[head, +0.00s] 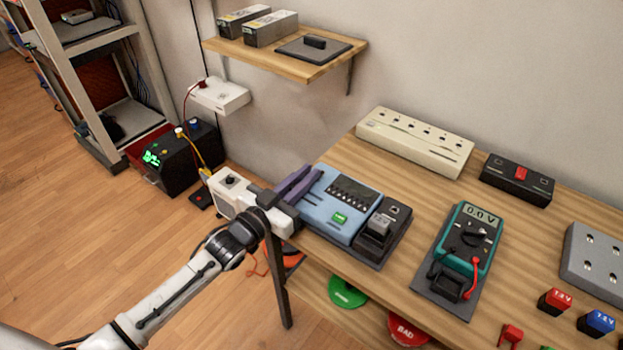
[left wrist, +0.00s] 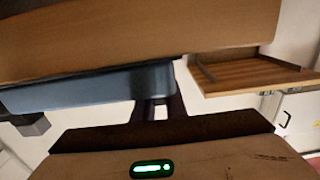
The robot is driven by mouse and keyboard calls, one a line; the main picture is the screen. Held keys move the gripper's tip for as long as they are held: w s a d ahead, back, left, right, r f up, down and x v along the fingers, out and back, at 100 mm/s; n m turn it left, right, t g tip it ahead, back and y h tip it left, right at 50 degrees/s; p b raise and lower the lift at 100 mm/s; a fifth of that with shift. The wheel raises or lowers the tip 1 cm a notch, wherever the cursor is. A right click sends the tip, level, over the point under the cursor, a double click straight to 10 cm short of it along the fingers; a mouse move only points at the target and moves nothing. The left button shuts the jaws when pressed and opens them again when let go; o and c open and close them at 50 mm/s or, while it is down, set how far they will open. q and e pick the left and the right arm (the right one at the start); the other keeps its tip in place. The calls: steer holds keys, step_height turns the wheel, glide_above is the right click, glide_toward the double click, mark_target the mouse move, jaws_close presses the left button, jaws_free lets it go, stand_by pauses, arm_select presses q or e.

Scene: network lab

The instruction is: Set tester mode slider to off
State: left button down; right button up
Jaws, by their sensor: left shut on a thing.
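The tester is a light blue box (head: 335,221) with a dark panel of small marks and a green-lit button, at the left end of the wooden table. My left gripper (head: 303,181) has its purple fingers at the tester's left side. Its jaws are shut on a small part there, which I take to be the mode slider; the fingers hide it, so its setting cannot be read. In the left wrist view the dark fingers (left wrist: 158,108) meet the edge of the blue tester (left wrist: 100,90). My right gripper is not in view.
A dark device (head: 396,245) stands right beside the tester. A teal multimeter (head: 462,240) reads 0.0V farther right. A cream power strip (head: 414,142) lies behind on the wooden table (head: 440,195). A wall shelf (head: 318,70) hangs above, at the back.

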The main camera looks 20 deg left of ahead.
arm_select(q)
steer(key=c, duration=1.8)
jaws_free()
steer(key=shift+w+a, duration=0.1)
steer(key=shift+a, duration=0.2)
steer(key=v, duration=1)
steer(key=shift+s+r, duration=0.1)
steer(key=shift+s, duration=0.1)
